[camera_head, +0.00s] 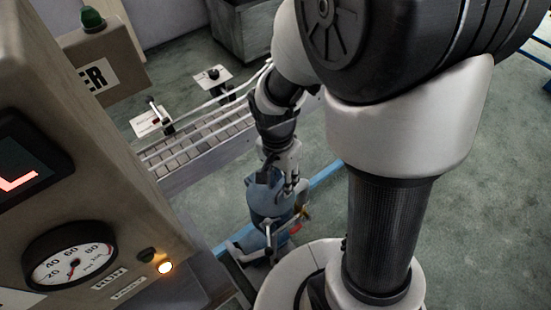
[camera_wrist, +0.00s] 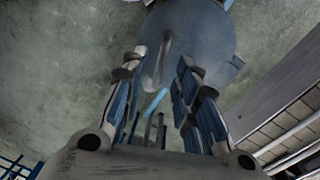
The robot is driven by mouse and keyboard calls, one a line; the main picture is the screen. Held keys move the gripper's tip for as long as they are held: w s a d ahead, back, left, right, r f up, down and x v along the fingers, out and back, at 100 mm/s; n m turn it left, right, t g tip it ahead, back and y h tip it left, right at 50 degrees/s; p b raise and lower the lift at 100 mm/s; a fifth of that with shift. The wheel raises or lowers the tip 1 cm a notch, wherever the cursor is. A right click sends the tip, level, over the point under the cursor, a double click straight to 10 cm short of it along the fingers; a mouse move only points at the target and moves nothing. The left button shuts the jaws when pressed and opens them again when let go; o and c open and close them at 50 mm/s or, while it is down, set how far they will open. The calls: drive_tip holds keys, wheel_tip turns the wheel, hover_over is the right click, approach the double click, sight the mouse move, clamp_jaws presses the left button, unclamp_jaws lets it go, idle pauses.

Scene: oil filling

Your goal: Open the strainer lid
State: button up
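The strainer (camera_head: 268,198) is a blue-grey rounded body low in the middle of the head view, with pipework below it. Its rounded blue surface (camera_wrist: 205,32) fills the top middle of the wrist view. I cannot tell the lid apart from the body for certain. A narrow grey bar-like part (camera_wrist: 157,64) stands out from it and shows between my fingertips. My gripper (camera_head: 282,180) is at the strainer, seen from above. In the wrist view my gripper (camera_wrist: 160,72) has its two fingers apart, one on each side of the bar. Contact is not clear.
A conveyor (camera_head: 200,140) with rails runs behind the strainer. A machine panel with a pressure gauge (camera_head: 70,257) and a lit orange lamp (camera_head: 165,267) stands at left. A blue floor line (camera_head: 325,174) passes by the strainer. Green-grey floor is open at right.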

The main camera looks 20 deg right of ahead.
drive_tip(key=shift+f, duration=0.55)
clamp_jaws()
idle(0.5)
